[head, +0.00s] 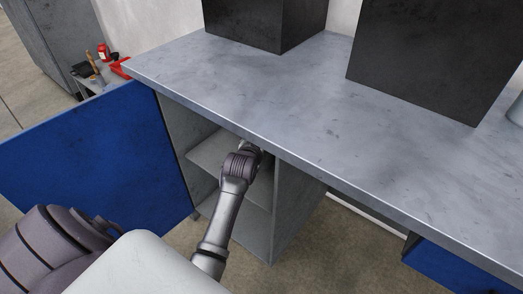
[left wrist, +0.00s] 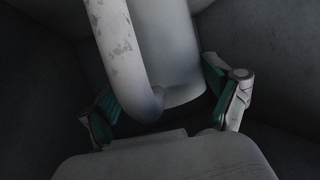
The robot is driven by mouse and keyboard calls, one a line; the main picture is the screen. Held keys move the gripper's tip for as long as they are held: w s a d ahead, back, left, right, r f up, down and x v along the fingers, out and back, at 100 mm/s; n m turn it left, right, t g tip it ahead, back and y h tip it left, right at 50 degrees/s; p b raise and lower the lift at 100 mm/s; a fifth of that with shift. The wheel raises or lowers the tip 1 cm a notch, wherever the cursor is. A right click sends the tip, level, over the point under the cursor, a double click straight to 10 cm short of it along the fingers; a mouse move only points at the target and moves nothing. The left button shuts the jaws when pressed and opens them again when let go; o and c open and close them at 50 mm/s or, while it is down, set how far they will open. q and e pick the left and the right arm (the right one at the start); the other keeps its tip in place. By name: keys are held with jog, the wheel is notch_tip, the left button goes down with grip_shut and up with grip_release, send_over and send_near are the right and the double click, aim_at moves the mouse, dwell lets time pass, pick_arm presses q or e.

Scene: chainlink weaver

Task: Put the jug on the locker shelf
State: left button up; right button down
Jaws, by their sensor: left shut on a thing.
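The jug (left wrist: 168,45) is pale grey-white with scuffs on its curved handle (left wrist: 115,40). In the left wrist view my left gripper (left wrist: 165,108) has its green-padded fingers on both sides of the jug's handle end and is shut on it. In the head view my left arm reaches into the open locker under the counter, and the gripper (head: 252,148) is at the shelf opening, partly under the counter edge. The jug is hidden there. The grey locker shelf (head: 208,153) shows left of my wrist. Whether the jug touches the shelf cannot be told. My right gripper is out of view.
The blue locker door (head: 90,150) stands open to the left. The grey counter (head: 300,110) overhangs the locker, with two dark boxes (head: 262,22) (head: 425,60) on it. The locker's right side panel (head: 295,205) is close to my arm. A lower compartment (head: 245,225) lies below the shelf.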

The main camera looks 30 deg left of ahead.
pick_arm(q)
notch_tip(320, 180, down, 4)
jog(key=shift+r+b, duration=0.1)
jog(key=shift+b, duration=0.5)
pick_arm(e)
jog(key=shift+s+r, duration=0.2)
pick_arm(q)
jog(key=o, duration=1.6)
jog(key=shift+c, duration=0.2)
